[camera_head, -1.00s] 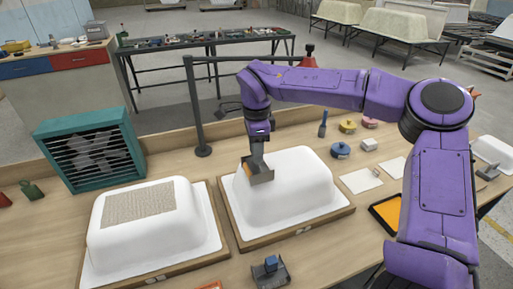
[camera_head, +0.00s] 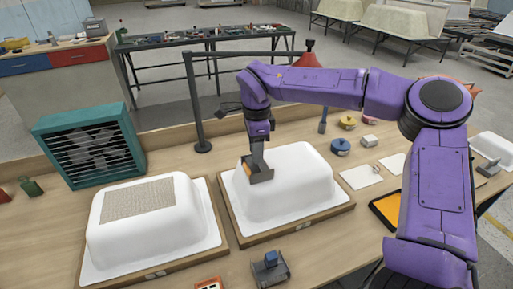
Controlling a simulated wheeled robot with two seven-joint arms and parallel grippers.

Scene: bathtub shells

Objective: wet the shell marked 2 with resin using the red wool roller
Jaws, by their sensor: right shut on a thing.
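Two white upturned tub shells stand on wooden boards. The right shell (camera_head: 300,190) is plain white. The left shell (camera_head: 185,222) has a beige woven patch (camera_head: 138,200) on top. Each board has a small plate on its front edge, too small to read, so I cannot tell which is marked 2. My right gripper (camera_head: 257,158) points down over the left end of the right shell, shut on a grey-framed tool (camera_head: 261,176) with an orange-red part at its left side. The tool appears to be the roller; its contact with the shell is unclear. My left gripper is not in view.
A tray with an orange surface (camera_head: 384,209) lies right of the shells, partly behind my arm. A grey holder (camera_head: 270,271) with a blue part stands at the front. A teal fan box (camera_head: 88,150) stands at the left. Tins and white sheets lie at the back right.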

